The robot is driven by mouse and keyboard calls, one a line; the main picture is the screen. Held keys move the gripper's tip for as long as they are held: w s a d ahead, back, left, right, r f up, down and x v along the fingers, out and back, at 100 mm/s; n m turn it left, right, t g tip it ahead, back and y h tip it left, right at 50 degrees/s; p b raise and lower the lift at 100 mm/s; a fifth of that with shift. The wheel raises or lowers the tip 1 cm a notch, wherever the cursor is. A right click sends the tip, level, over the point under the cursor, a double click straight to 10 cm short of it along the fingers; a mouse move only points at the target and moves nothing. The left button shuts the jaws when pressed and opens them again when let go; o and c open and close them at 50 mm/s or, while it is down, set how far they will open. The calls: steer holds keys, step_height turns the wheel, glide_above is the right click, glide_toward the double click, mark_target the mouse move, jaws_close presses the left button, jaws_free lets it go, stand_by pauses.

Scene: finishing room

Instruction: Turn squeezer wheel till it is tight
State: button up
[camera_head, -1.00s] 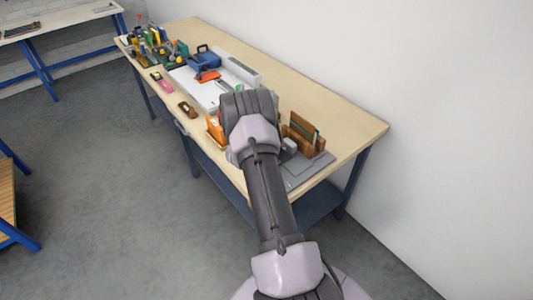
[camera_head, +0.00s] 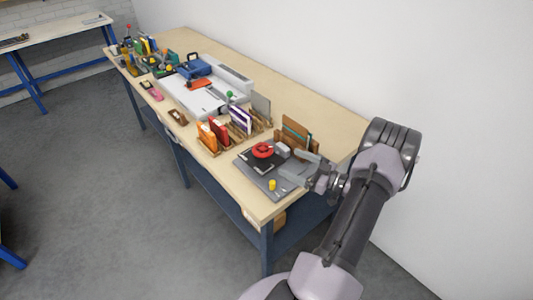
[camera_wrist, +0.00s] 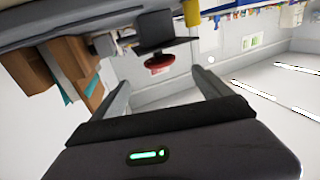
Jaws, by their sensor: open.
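The red squeezer wheel (camera_head: 263,150) sits on top of a black squeezer (camera_head: 257,164) on a grey board near the bench's near end. The wheel also shows in the wrist view (camera_wrist: 160,63), ahead between my fingers, with the picture turned over. My gripper (camera_head: 290,169) is open and empty, just right of the squeezer and above the board. In the wrist view its fingers (camera_wrist: 160,93) are spread, with a gap between them and the wheel. The wheel is not between the jaws at their tips, as far as shows.
The grey board (camera_head: 243,158) carries a small yellow piece (camera_head: 272,185) at its front. A brown wooden holder (camera_head: 296,133) stands close behind my gripper. Orange and red folders (camera_head: 208,137) stand in racks to the left. The wall is behind the bench (camera_head: 330,110).

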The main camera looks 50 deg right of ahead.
mark_target(271, 154)
steer(key=w, duration=0.3)
steer(key=w+b, duration=0.1)
steer(key=w, duration=0.7)
steer(key=shift+a+b, duration=0.35)
steer(key=c, duration=1.4)
steer(key=shift+o, duration=0.2)
steer(key=shift+h, duration=0.3)
